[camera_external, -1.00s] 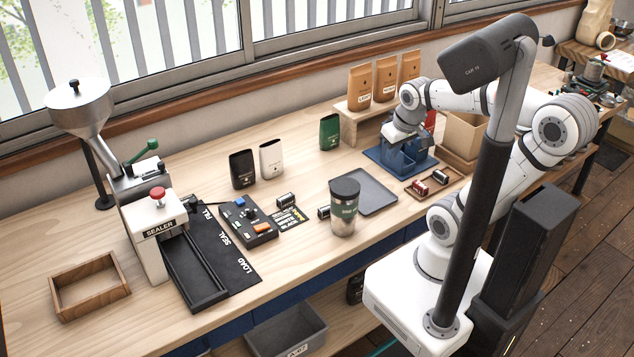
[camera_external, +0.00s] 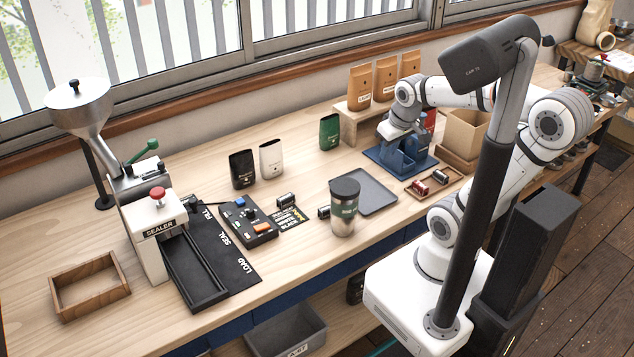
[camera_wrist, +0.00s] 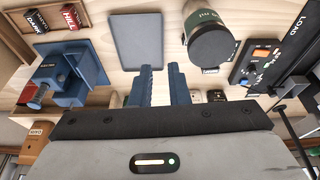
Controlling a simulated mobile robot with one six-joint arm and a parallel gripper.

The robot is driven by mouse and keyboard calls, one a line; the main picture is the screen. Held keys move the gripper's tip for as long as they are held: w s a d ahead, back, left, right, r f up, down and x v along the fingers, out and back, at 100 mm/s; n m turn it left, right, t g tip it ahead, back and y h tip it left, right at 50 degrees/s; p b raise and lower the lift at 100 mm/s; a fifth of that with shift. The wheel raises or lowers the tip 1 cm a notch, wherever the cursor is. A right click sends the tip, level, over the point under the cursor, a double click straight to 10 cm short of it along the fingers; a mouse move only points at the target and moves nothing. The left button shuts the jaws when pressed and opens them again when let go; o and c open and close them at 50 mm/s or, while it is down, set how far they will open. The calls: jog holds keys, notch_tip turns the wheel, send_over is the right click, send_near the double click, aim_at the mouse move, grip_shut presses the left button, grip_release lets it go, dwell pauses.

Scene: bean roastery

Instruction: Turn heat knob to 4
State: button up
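The panel also shows at the right of the wrist view (camera_wrist: 258,62). The knob's setting is too small to read. My gripper (camera_external: 400,150) is over the blue stand at the back right of the bench, well away from the panel. In the wrist view its two blue-grey fingers (camera_wrist: 160,70) stand apart by a narrow gap with nothing between them.
A steel tumbler (camera_external: 343,208) and a grey tray (camera_external: 371,192) stand between my gripper and the panel. The blue stand (camera_external: 385,163) is below my gripper. The sealer (camera_external: 150,230) stands left of the panel. Black, white and green bags (camera_external: 330,131) stand behind.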

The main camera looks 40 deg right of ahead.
jog(key=o, duration=0.5)
jog(key=w+a+n, duration=0.1)
jog(key=w, duration=0.2)
jog(key=w+a+n, duration=0.1)
jog(key=w+a, duration=0.1)
jog(key=w+a+n+b, duration=0.1)
jog(key=w+a, duration=0.1)
jog(key=w, duration=0.1)
jog(key=shift+w+g, duration=0.35)
jog(key=shift+g, duration=0.05)
jog(key=shift+c, duration=0.2)
jog(key=shift+o, duration=1)
jog(key=w+a+f+n+g+b, duration=0.1)
jog(key=w+a+f+n, duration=0.1)
jog(key=w+a, duration=0.6)
jog(key=shift+f+n, duration=0.4)
jog(key=shift+n, duration=0.5)
jog(key=n+g+b, duration=0.1)
jog(key=n+b, duration=0.1)
jog(key=n, duration=0.4)
send_over(250, 209)
notch_tip(250, 209, down, 12)
jog(key=shift+d+r, duration=0.1)
jog(key=shift+a+f, duration=0.2)
jog(key=shift+f, duration=0.05)
jog(key=shift+f+p, duration=0.3)
jog(key=shift+f, duration=0.1)
notch_tip(250, 209, down, 7)
jog(key=shift+r+p, duration=0.1)
jog(key=shift+p, duration=0.35)
